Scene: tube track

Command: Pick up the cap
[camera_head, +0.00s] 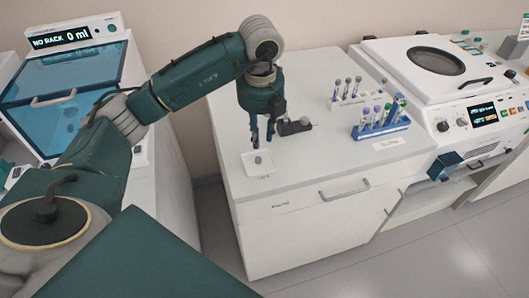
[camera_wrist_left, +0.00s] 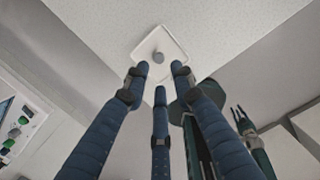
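A small grey cap (camera_head: 258,159) sits on a white square tray (camera_head: 262,170) near the left end of the white counter. In the left wrist view, the cap (camera_wrist_left: 158,57) stands near the middle of the tray (camera_wrist_left: 174,42). My left gripper (camera_head: 262,143) points down just above the cap. Its blue fingers (camera_wrist_left: 160,75) are spread and empty, with the cap just beyond their tips. A dark green part with dark prongs (camera_wrist_left: 240,118) shows at the right of the wrist view. It may be my right gripper, but I cannot tell its state.
A dark device (camera_head: 295,126) lies close to the right of my left gripper. A white rack (camera_head: 345,101) and a blue rack (camera_head: 381,130) of tubes stand farther right, before a white centrifuge (camera_head: 430,85). The counter front between tray and blue rack is clear.

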